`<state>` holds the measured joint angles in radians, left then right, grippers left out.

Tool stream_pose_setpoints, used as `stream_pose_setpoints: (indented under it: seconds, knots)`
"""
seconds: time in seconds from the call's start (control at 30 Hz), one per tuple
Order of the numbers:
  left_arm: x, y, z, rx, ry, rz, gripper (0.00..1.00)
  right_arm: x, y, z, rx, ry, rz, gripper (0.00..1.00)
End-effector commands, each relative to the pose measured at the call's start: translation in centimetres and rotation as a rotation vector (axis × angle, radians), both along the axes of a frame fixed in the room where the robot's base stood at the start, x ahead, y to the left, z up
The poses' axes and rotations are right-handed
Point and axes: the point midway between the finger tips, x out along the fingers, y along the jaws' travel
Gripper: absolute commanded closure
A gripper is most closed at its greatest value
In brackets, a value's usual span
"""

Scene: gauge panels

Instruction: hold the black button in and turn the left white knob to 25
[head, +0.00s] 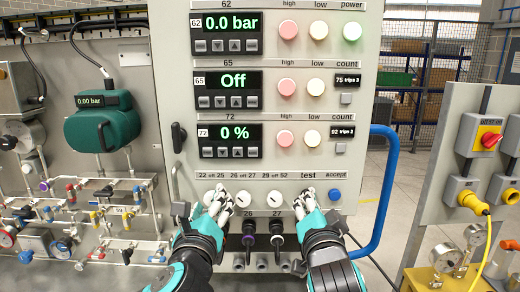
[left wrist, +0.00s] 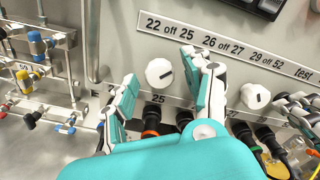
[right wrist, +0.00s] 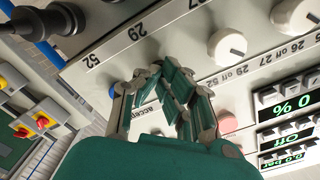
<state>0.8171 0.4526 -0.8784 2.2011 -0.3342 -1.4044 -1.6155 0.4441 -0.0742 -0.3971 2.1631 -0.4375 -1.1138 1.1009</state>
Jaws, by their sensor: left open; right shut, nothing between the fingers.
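The left white knob (left wrist: 159,72) sits under the "22 off 25" label, between the parted fingers of my left gripper (left wrist: 158,84). A short dark mark shows on the knob's face. In the head view my left gripper (head: 219,203) partly covers this knob. My right gripper (head: 308,203) is shut and empty, its fingertips at the panel below the "test" label. It also shows in the right wrist view (right wrist: 168,82). The black button is not visible; the right fingers cover the spot below "test". Whether they press it in, I cannot tell.
The middle white knob (head: 243,199) and right white knob (head: 274,199) lie between my grippers. A blue button (head: 335,195) is under "accept". Dark connectors (head: 249,237) stick out below the knobs. A blue handle (head: 384,190) bounds the panel's right side.

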Motion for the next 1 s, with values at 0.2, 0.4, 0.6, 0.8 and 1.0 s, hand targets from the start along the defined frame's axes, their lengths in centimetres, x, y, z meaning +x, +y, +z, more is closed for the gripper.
stream_pose_setpoints:
  seconds: [0.2,0.4,0.6,0.8,1.0]
  knots:
    - [-1.8,0.0,0.0,-0.001,0.001,-0.001,0.49,0.0,0.0,0.0,0.000,0.000,0.000,1.00]
    - [-3.4,0.0,-0.1,0.001,0.000,-0.001,0.49,0.0,0.0,0.0,0.000,0.000,0.000,1.00]
    - [-5.0,0.0,-0.1,0.000,0.000,-0.001,0.49,0.0,0.0,0.0,0.000,0.000,0.000,1.00]
    - [-6.3,0.0,0.0,0.000,0.001,0.001,0.49,0.0,0.0,0.0,0.000,0.000,0.000,1.00]
    - [-6.5,0.0,0.0,0.000,0.001,0.001,0.49,0.0,0.0,0.0,0.000,0.000,0.000,1.00]
